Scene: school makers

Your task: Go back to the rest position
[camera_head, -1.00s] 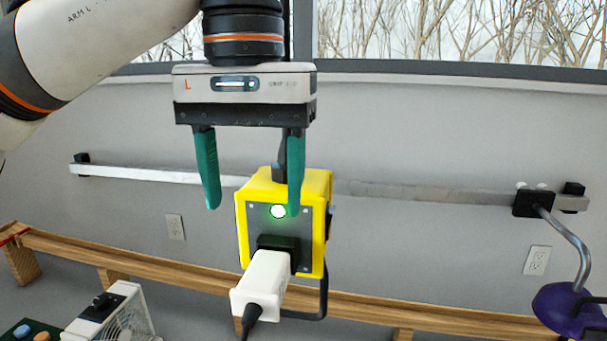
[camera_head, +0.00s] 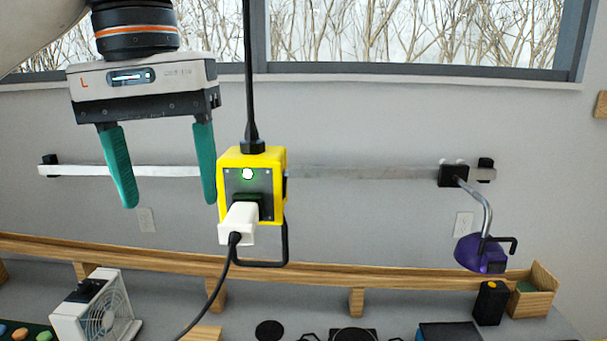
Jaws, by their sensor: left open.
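My left gripper (camera_head: 164,205) is in the upper left of the head view. Its two green fingers point down, wide apart, with nothing between them. Just to its right a yellow power box (camera_head: 279,190) hangs from a black cable. The box has a lit green-white light on its front. A white plug (camera_head: 238,222) sits in its front socket, with a black cord running down from it. The right finger looks close to the box's left edge; I cannot tell whether they touch. My right gripper is not in view.
A metal rail (camera_head: 350,173) runs along the grey wall. A purple lamp (camera_head: 470,254) hangs from its right end. Below, a wooden ledge (camera_head: 400,277) spans the bench, with a white fan (camera_head: 95,308) at left and a black container (camera_head: 490,303) at right.

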